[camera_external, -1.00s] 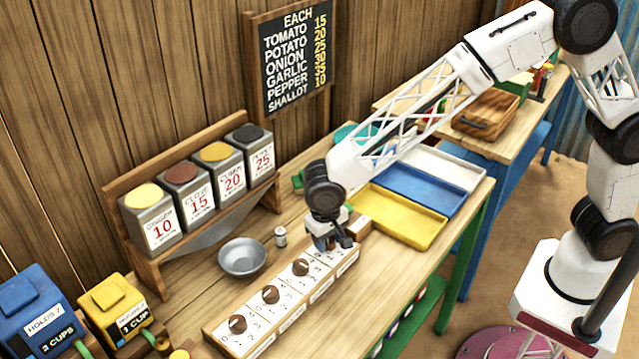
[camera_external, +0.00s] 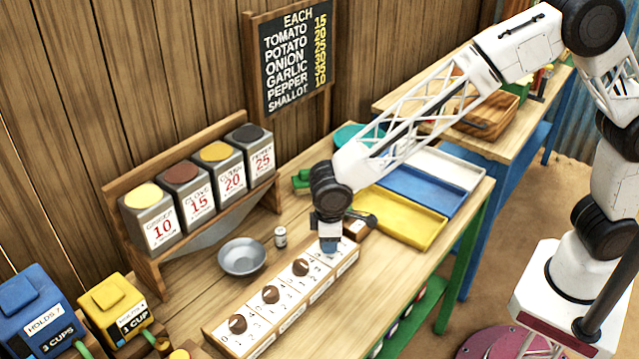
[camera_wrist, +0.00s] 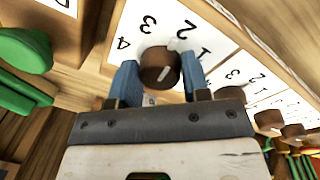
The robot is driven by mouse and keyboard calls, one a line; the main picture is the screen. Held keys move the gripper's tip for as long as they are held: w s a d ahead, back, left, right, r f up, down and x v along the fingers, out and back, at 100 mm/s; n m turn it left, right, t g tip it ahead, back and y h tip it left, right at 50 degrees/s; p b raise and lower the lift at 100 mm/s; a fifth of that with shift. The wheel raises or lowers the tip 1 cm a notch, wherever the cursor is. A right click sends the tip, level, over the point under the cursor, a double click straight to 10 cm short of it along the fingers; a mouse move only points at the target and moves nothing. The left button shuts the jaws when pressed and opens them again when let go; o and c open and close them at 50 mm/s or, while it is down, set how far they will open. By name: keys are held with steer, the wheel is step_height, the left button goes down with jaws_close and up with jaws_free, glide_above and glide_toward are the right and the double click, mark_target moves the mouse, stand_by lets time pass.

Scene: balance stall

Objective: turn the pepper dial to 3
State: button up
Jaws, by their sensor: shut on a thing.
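A long white-faced dial panel (camera_external: 287,289) with brown knobs lies on the wooden table. My gripper (camera_external: 329,246) is down at the panel's far-right end. In the wrist view, the blue fingers of my gripper (camera_wrist: 159,75) are shut on a brown dial knob (camera_wrist: 158,66), one on each side. Numbers 1 to 4 are printed around this knob. Its white line slants up to the right, roughly toward the 2. The gripper hides this knob in the external view, and its name label cannot be read. The pepper box (camera_external: 250,160), marked 25, is rightmost on the rack.
Three other knobs, one of them the nearest knob (camera_external: 301,267), stand along the panel to the left. A metal bowl (camera_external: 242,258) and a small can (camera_external: 280,237) are behind it. A yellow tray (camera_external: 400,218) lies to the right, with blue and white trays beyond.

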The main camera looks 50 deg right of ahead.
steer(key=n, duration=0.3)
steer(key=shift+w+n, duration=0.1)
steer(key=shift+n, duration=0.3)
steer(key=shift+d+n, duration=0.1)
steer(key=shift+n, duration=1.8)
steer(key=o, duration=0.9)
steer(key=shift+r, duration=0.1)
steer(key=shift+s+r, duration=0.15)
steer(key=shift+r, duration=1.75)
steer(key=shift+s+r, duration=0.15)
steer(key=shift+r, duration=1.75)
